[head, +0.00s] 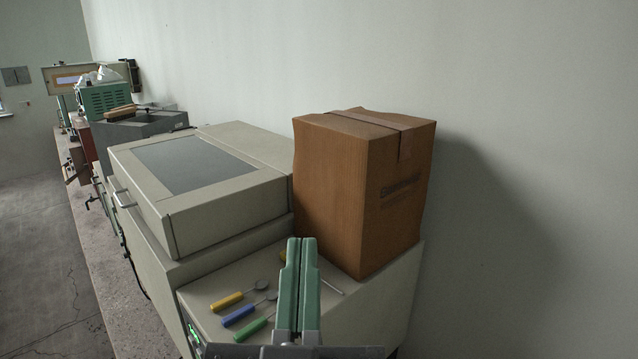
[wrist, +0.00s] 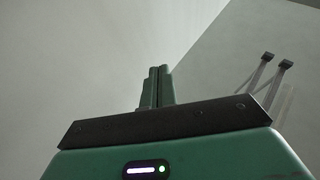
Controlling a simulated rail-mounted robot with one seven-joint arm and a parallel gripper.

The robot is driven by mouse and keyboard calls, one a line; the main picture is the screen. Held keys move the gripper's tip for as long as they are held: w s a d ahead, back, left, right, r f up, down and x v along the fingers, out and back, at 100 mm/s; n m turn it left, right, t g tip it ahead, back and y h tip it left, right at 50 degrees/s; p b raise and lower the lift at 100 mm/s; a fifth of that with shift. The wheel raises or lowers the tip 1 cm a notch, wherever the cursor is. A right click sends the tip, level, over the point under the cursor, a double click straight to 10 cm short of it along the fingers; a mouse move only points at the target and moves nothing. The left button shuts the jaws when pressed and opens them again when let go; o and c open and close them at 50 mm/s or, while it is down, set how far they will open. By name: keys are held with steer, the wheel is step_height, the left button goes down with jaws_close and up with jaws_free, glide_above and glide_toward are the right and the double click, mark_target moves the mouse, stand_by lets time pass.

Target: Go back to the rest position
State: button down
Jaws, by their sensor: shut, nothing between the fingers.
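My gripper (head: 301,243) shows in the head view at the bottom middle, with its two green fingers pressed together and nothing between them. It points away from me, in front of the grey machine's top and the cardboard box. In the wrist view the closed fingers (wrist: 158,70) point up toward a plain pale wall. No object is near the fingertips in the wrist view.
A brown cardboard box (head: 350,190) and a grey lidded machine (head: 225,222) stand beyond my gripper. Yellow (head: 227,302), blue (head: 238,315) and green-handled (head: 251,329) tools lie to its left. More equipment (head: 105,100) lines the bench at the far left.

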steer(key=s+d+r+t, duration=0.2)
steer(key=s+r, duration=0.2)
steer(key=s, duration=0.1)
step_height(320, 180, down, 12)
steer(key=w+b, duration=0.1)
steer(key=b, duration=1.1)
step_height(320, 180, up, 18)
steer(key=p, duration=1.8)
steer(key=shift+a+f+y, duration=0.2)
steer(key=shift+a+y, duration=0.2)
steer(key=shift+a, duration=0.05)
